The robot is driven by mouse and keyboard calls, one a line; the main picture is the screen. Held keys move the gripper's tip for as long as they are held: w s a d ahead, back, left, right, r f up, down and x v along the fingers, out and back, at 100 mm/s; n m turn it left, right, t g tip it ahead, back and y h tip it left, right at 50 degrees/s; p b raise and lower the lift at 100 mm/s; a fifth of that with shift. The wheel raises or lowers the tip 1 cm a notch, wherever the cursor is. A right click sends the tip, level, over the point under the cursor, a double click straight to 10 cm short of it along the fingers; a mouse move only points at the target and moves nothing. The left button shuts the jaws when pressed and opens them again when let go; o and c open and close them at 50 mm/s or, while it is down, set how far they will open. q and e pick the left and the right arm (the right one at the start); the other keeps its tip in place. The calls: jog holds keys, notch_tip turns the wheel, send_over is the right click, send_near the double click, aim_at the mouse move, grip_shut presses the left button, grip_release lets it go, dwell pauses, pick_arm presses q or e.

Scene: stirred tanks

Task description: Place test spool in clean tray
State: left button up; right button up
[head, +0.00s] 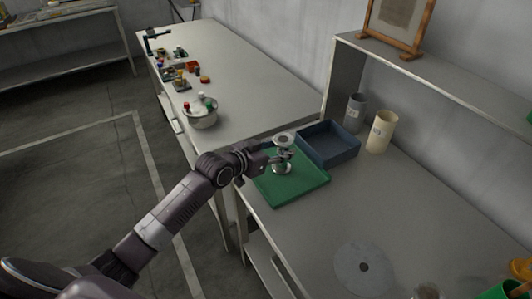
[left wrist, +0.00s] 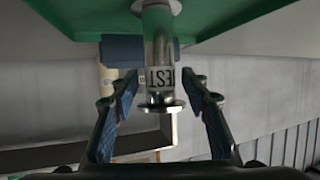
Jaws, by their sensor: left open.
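The test spool (head: 282,168) is a shiny metal piece with round flanges and stands upright on the green tray (head: 304,191). In the left wrist view the picture is inverted; the spool (left wrist: 160,78) carries a label reading "TEST" and its base meets the green tray (left wrist: 75,18). My left gripper (head: 279,151) is at the spool's upper part. In the left wrist view its fingers (left wrist: 163,90) are open, one on each side of the spool, with gaps between. My right gripper is not in view.
A dark blue bin (head: 328,145) stands just behind the tray. A grey cup (head: 355,111) and a cream cup (head: 381,132) stand near the wall below a shelf (head: 440,80). A grey disc (head: 364,268) lies nearer. A bowl (head: 200,117) is on the far table.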

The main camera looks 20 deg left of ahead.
pick_arm(q)
jog(key=b+v, duration=0.1)
jog(key=v, duration=0.9)
jog(key=shift+s, duration=0.25)
jog(key=shift+r, duration=0.1)
